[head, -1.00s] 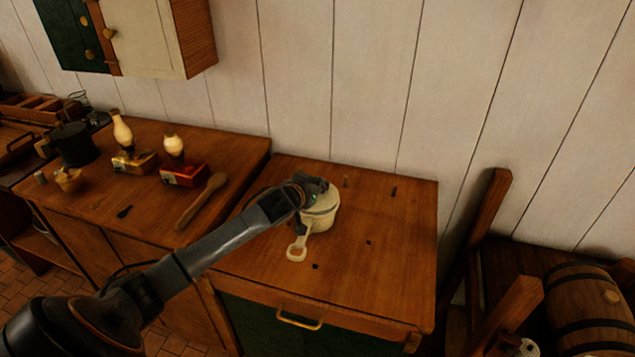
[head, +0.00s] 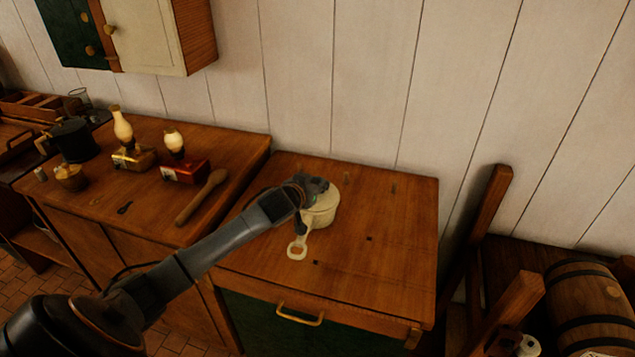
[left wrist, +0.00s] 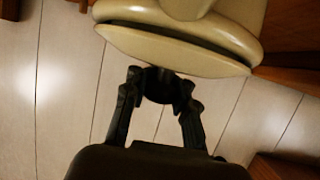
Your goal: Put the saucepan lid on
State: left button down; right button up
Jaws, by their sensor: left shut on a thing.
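The cream saucepan (head: 322,217) stands on the wooden counter, its looped handle pointing toward the front. It also shows in the left wrist view (left wrist: 228,35), with the handle at the top of the picture. My left gripper (head: 317,187) is above the pan's left and back side. In the left wrist view, my left gripper (left wrist: 162,88) is shut on the dark knob of the cream lid (left wrist: 165,50). The lid is at the pan's rim and looks slightly tilted to it; I cannot tell whether it rests evenly. My right gripper is not in view.
The counter (head: 375,270) is clear around the pan. A barrel (head: 588,303) lies at the right.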

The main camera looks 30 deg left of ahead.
pick_arm(q)
jog(key=c, duration=1.2)
grip_release()
jog(key=shift+s+f, duration=0.1)
jog(key=shift+f, duration=0.3)
jog(key=shift+o, duration=1)
jog(key=shift+f, duration=0.1)
jog(key=v, duration=1.1)
jog(key=shift+s+r, duration=0.25)
jog(key=shift+r, duration=0.1)
